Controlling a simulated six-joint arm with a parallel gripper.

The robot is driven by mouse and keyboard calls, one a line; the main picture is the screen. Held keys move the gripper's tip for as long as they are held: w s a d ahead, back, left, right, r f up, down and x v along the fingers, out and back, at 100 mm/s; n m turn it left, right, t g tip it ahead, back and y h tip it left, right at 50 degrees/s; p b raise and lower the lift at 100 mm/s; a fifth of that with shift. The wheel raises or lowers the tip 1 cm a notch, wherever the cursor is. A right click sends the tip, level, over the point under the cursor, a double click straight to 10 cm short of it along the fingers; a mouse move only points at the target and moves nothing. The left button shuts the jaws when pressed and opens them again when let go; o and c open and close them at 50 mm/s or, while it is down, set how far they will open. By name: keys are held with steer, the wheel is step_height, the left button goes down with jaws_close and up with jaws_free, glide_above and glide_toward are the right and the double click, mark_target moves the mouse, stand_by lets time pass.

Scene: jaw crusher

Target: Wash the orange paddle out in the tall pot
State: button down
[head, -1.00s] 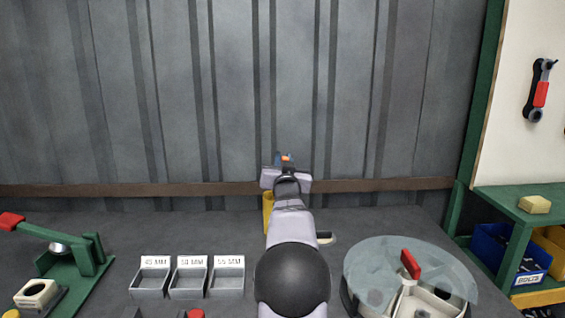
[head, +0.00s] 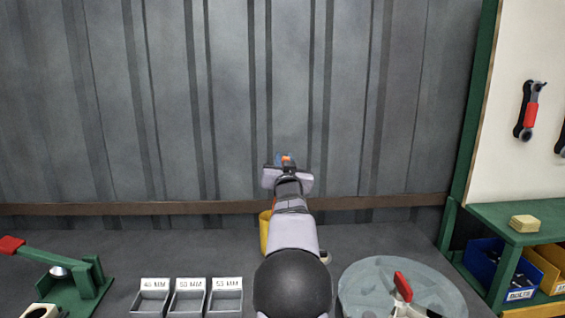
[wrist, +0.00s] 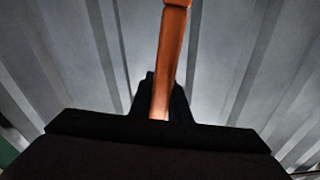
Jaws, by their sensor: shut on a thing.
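The orange paddle shows in the wrist view as a smooth orange shaft (wrist: 172,55) rising from between the dark jaws; its ends are out of that view. My gripper (wrist: 160,112) is shut on this shaft. My gripper appears above the pot's rim in the picture.
Labelled grey bins (head: 188,300) stand at the front, left of my arm. A green press with a red-tipped lever (head: 12,244) is at far left. A round grey-green disc with a red handle (head: 402,287) is at right. A green shelf (head: 520,222) stands beyond it.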

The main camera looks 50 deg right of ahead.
steer(key=shift+s+r+p, duration=0.25)
steer(key=shift+r+p, duration=0.6)
steer(key=shift+r, duration=0.4)
step_height(320, 180, up, 5)
steer(key=p, duration=0.4)
steer(key=shift+f, duration=0.1)
stand_by(0.8)
